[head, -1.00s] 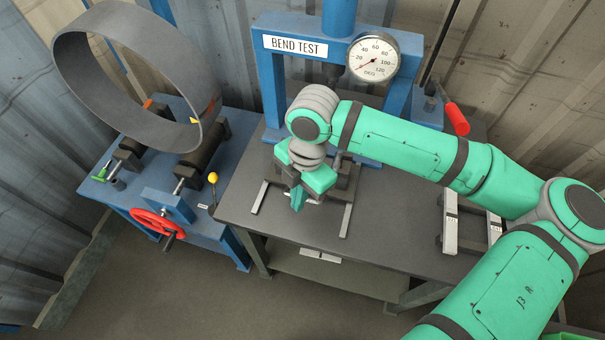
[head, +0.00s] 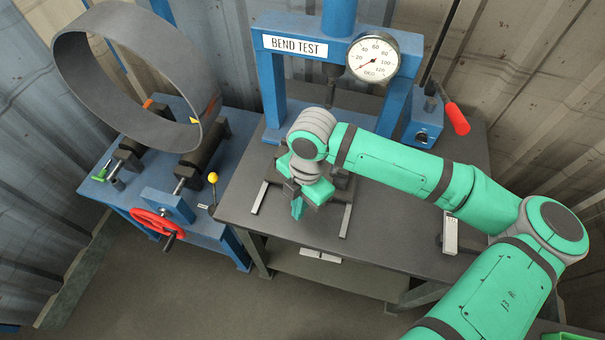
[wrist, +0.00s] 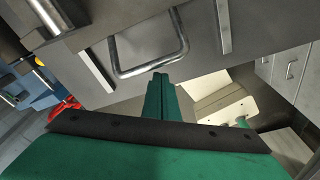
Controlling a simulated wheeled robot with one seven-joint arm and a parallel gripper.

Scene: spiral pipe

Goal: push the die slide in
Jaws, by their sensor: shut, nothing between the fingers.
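The die slide (wrist: 92,18) shows as a dark block with a grey edge at the top left of the wrist view. A U-shaped metal handle (wrist: 152,70) reaches from it towards my gripper. In the head view my wrist and gripper hide most of the slide below the press. Two pale guide rails, left (head: 260,197) and right (head: 346,219), lie on the table on either side. My gripper (head: 298,209) is shut and empty, pointing down between the rails. In the wrist view its fingertips (wrist: 160,77) appear close to the handle's front bar; I cannot tell whether they touch.
The blue bend-test press (head: 270,85) with its dial (head: 374,57) stands behind my gripper. A red-handled lever (head: 453,117) is at the right. A blue roller machine (head: 160,207) carrying a large ring stands left. The table's front (head: 390,235) is clear.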

